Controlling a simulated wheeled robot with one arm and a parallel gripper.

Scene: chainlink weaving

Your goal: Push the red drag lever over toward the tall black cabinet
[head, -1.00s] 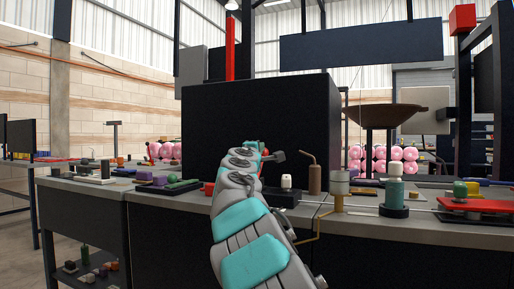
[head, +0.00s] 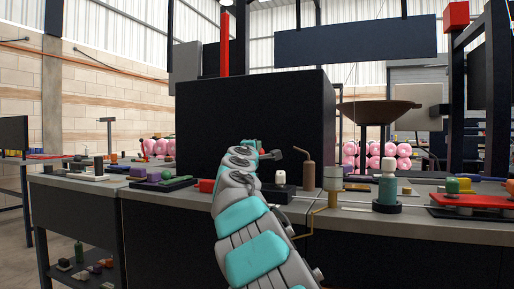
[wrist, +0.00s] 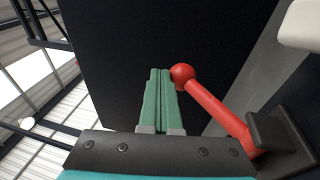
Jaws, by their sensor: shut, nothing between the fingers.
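The red drag lever (wrist: 218,107) shows in the wrist view as a slanted red rod with a round red knob (wrist: 182,73), rising from a dark bracket (wrist: 283,138). My gripper (wrist: 159,72) has its green fingers together and empty, with the tips right beside the knob. I cannot tell whether they touch it. The tall black cabinet (wrist: 115,45) fills the background behind the fingers. In the head view the cabinet (head: 290,115) stands behind the bench, and my arm reaches toward it. My wrist hides the fingers and the lever there.
The grey bench (head: 345,219) crosses the view. Right of my arm stand a white-capped black block (head: 280,188), a brown bottle with a bent spout (head: 308,175) and a teal bottle (head: 387,190).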

